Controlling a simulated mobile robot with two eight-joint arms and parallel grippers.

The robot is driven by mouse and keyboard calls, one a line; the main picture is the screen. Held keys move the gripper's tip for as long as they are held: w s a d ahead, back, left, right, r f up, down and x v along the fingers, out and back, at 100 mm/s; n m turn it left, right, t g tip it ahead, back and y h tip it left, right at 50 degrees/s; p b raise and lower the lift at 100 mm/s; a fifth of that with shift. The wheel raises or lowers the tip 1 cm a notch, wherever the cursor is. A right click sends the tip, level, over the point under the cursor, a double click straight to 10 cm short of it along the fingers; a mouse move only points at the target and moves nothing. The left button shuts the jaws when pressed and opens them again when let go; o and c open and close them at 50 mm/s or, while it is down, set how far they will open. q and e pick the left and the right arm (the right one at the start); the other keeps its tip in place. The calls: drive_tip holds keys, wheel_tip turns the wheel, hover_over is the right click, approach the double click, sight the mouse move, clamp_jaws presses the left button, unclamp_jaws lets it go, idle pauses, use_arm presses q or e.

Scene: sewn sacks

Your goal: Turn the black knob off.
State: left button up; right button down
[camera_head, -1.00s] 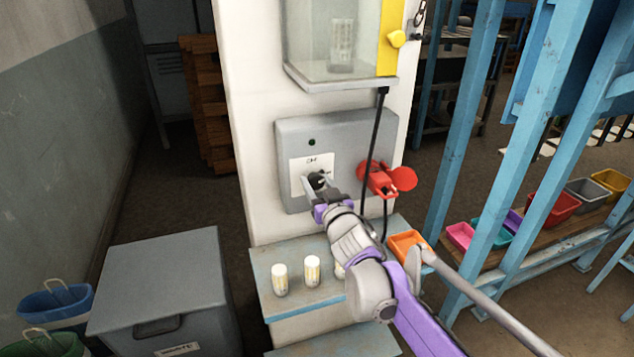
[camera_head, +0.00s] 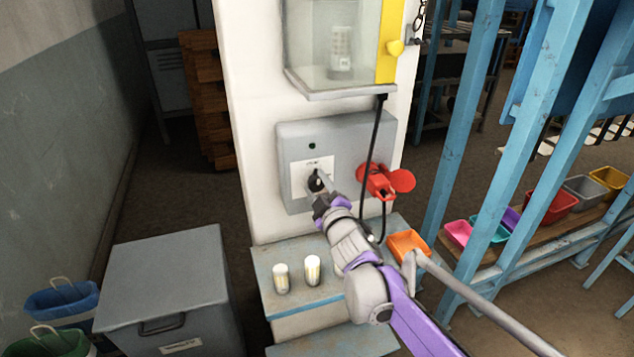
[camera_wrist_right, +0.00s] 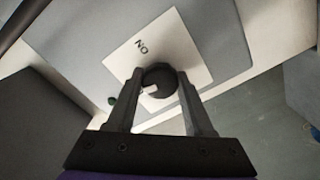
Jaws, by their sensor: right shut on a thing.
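The black knob (camera_head: 316,181) sits on a white label plate (camera_head: 303,167) on the grey panel (camera_head: 293,131), mounted on a white pillar. My right gripper (camera_head: 322,185) reaches the knob from the lower right and is shut on it, partly hiding it. In the right wrist view the knob (camera_wrist_right: 160,80) lies between the two fingers of my right gripper (camera_wrist_right: 160,88). The word "ON" shows on the label (camera_wrist_right: 141,45) there; the rest of the lettering is hidden. My left gripper is not in view.
A red handle (camera_head: 383,181) is right of the knob, with a black cable (camera_head: 373,150) hanging between. White cylinders (camera_head: 312,270) stand on the blue-edged ledge below, beside an orange tray (camera_head: 407,243). A clear case (camera_head: 335,50) is above. A grey bin (camera_head: 165,290) stands lower left.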

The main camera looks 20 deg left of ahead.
drive_tip(key=shift+n+p, duration=0.35)
drive_tip(key=shift+n, duration=0.75)
drive_tip(key=shift+c, duration=1.4)
unclamp_jaws()
drive_tip(key=shift+s, duration=0.15)
drive_tip(key=b+v, duration=0.1)
drive_tip(key=v, duration=0.9)
drive_tip(key=shift+s+d, duration=0.25)
drive_tip(key=shift+d, duration=0.05)
